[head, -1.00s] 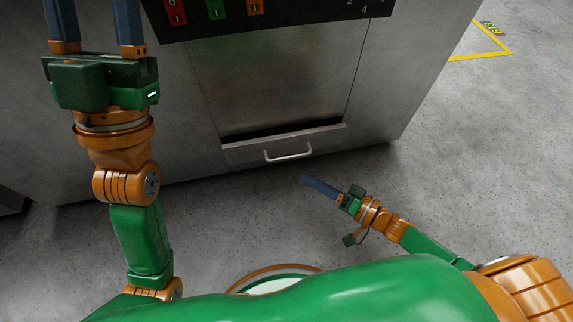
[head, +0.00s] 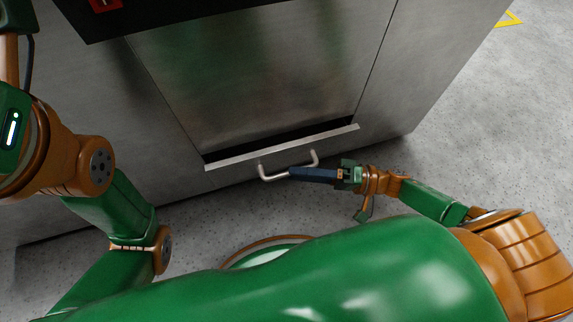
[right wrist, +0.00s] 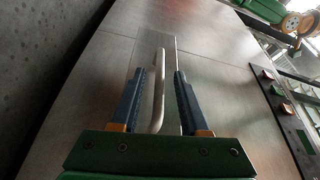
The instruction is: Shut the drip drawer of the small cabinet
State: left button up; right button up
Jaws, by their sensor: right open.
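The drip drawer (head: 230,160) is a low steel front with a bar handle (head: 263,172) at the base of the steel cabinet (head: 160,150). A dark gap behind its top edge shows that it stands out from the cabinet. My right gripper (head: 293,174) is at the handle, coming from the right. In the right wrist view the handle (right wrist: 159,95) runs between the two open, dark blue fingers (right wrist: 160,72), with space visible on both sides. My left arm is at the left edge of the head view; its fingers are outside the picture.
A large plain steel panel (head: 250,75) rises above the drawer. A dark strip with a red switch (head: 103,4) is at the top left. Speckled grey floor (head: 470,110) is clear to the right, with a yellow floor marking (head: 509,19) farther off.

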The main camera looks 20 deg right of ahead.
jog(key=shift+x, duration=1.45)
grip_shut()
